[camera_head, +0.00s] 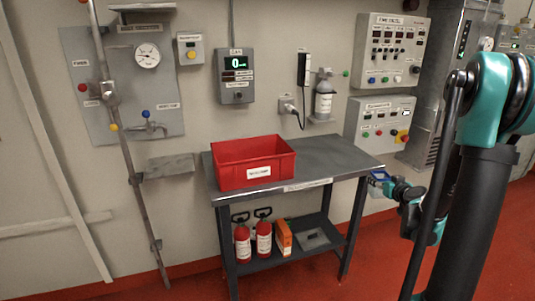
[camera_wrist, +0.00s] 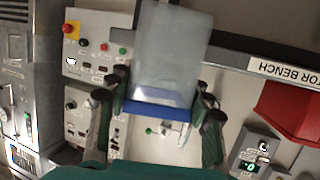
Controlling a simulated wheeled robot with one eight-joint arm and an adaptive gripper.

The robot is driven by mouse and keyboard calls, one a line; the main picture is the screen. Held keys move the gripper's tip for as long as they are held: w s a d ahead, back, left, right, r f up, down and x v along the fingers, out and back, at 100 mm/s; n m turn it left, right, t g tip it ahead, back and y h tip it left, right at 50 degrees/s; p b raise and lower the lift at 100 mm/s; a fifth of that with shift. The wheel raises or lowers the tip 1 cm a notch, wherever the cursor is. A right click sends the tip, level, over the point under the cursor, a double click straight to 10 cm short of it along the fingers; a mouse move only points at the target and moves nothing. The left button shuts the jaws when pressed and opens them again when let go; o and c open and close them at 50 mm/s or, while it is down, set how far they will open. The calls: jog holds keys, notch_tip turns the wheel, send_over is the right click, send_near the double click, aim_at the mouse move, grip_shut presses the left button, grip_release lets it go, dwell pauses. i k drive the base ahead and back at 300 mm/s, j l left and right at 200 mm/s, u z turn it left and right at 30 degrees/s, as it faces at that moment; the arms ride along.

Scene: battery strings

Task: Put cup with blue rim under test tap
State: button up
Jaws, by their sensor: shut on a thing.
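My gripper (camera_wrist: 162,95) is shut on the cup with blue rim (camera_wrist: 172,45). In the wrist view the cup is pale and translucent, with its blue band between the two fingers and its body reaching to the picture's top edge. In the head view my gripper (camera_head: 388,184) is right of the bench, and only a small blue and white part of the cup (camera_head: 376,178) shows. A tap with a blue knob (camera_head: 150,126) is on the grey wall panel at the left; its label is too small to read. A small grey ledge (camera_head: 170,165) is below it.
A red crate (camera_head: 251,178) stands on the grey bench (camera_head: 340,158). Red extinguishers (camera_head: 263,238) and an orange box (camera_head: 283,237) are on its lower shelf. A vertical pipe (camera_head: 127,165) crosses before the tap panel. Control boxes (camera_head: 379,125) hang at the right. Red floor is clear in front.

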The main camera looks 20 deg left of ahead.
aim_at(172, 162)
jog(key=k+j, duration=0.2)
jog(key=j, duration=0.15)
jog(key=k+j, duration=0.15)
jog(key=j, duration=0.25)
jog(key=k+j, duration=0.2)
jog(key=j, duration=0.15)
jog(key=k+j, duration=0.2)
jog(key=j, duration=0.2)
